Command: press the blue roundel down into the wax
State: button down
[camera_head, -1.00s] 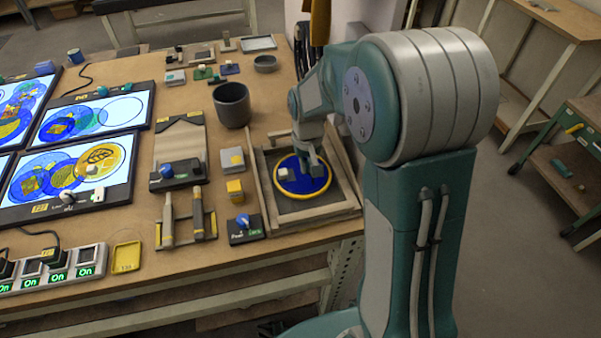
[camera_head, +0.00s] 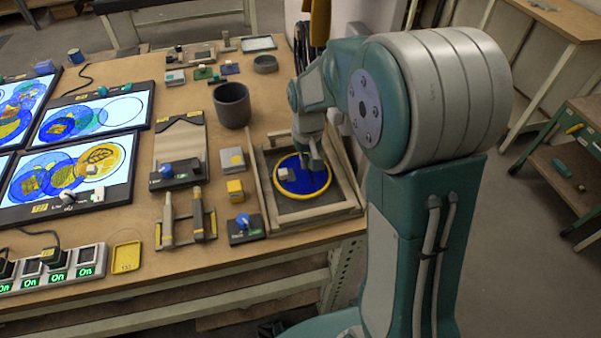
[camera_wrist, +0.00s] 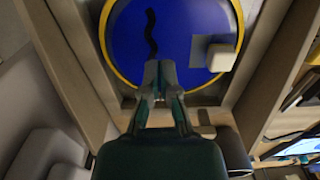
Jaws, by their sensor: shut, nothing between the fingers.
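The blue roundel (camera_head: 292,181) with a yellow rim lies in a wooden-sided tray (camera_head: 262,210) at the table's right end. A small pale block (camera_head: 287,174) stands on the roundel's left part. The wrist view shows the roundel (camera_wrist: 120,40) with a dark wavy line and the pale block (camera_wrist: 221,57) on a grey patch. My gripper (camera_wrist: 159,66) is shut and empty, its fingertips over the roundel's near part. In the head view my gripper (camera_head: 317,171) is over the roundel's right part. Whether the fingertips touch it I cannot tell. Wax is not clearly visible.
A dark cup (camera_head: 232,105) stands behind and left of the tray. A yellow block (camera_head: 235,189), a grey block (camera_head: 232,160) and a blue-knobbed box (camera_head: 245,229) stand left of it. The tray's raised sides flank the roundel.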

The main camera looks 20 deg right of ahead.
aim_at(306, 171)
jog(key=shift+r, duration=2.55)
jog(key=shift+s+r, duration=0.2)
jog(key=shift+r, duration=0.1)
jog(key=s+r+t, duration=0.2)
jog(key=s+r, duration=0.3)
jog(key=s, duration=0.5)
jog(key=s+r+t, duration=0.3)
jog(key=s+r, duration=0.2)
jog(key=s, duration=0.5)
jog(key=shift+s+t, duration=0.3)
jog(key=shift+r, duration=0.1)
